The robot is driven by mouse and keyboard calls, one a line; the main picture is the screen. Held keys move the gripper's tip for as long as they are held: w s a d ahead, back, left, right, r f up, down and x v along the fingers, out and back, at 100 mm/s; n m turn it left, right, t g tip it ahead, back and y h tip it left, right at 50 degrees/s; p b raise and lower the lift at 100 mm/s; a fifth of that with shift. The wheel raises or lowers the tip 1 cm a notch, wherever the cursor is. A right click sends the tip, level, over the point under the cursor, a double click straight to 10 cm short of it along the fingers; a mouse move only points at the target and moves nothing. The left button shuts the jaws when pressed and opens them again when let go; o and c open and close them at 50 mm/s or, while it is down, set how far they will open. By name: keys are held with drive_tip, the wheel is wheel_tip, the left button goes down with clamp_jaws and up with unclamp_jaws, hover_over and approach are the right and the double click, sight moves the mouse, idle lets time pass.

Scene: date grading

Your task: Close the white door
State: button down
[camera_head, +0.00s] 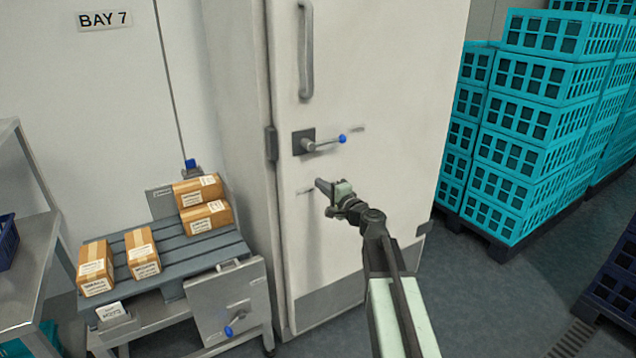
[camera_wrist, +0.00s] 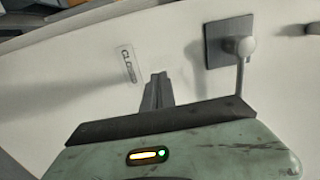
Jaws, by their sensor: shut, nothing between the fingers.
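The tall white door (camera_head: 390,100) fills the middle of the head view, beside a white side panel (camera_head: 235,130). I cannot tell whether it stands slightly ajar. It carries a vertical pull handle (camera_head: 306,55) and, below that, a lever (camera_head: 322,144) on a dark square plate, with a blue knob, pointing right. My gripper (camera_head: 321,186) is shut and empty, in front of the door just below the lever. In the wrist view my shut fingers (camera_wrist: 158,88) are beside a small label starting "CL" (camera_wrist: 129,64); the lever (camera_wrist: 241,65) is to their right. Contact with the door is unclear.
A grey slatted bench (camera_head: 185,257) with several brown boxes (camera_head: 142,252) stands left of the door. Stacked teal crates (camera_head: 535,120) stand on the right, with a dark blue crate (camera_head: 615,285) nearer. Grey floor (camera_head: 500,300) is free between them.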

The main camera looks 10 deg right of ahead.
drive_tip(key=v, duration=1)
drive_tip(key=s+a+f+n+g+y, duration=0.1)
drive_tip(key=a+f+n+g, duration=0.2)
drive_tip(key=a, duration=0.5)
drive_tip(key=s+a+f+n+g+y, duration=0.1)
drive_tip(key=a+f+n+g+y, duration=0.2)
drive_tip(key=a, duration=0.5)
drive_tip(key=s+a+f+n+g+h, duration=0.35)
drive_tip(key=s+f+n+g, duration=0.35)
drive_tip(key=f, duration=0.6)
drive_tip(key=s+d+f+g+h, duration=0.45)
drive_tip(key=s+d+h, duration=0.25)
drive_tip(key=s+d, duration=0.4)
wheel_tip(320, 180, up, 17)
drive_tip(key=p, duration=1.7)
drive_tip(key=shift+s+d+n+t+p, duration=0.15)
drive_tip(key=shift+s+n+t+p, duration=0.1)
drive_tip(key=shift+n+t+p, duration=0.15)
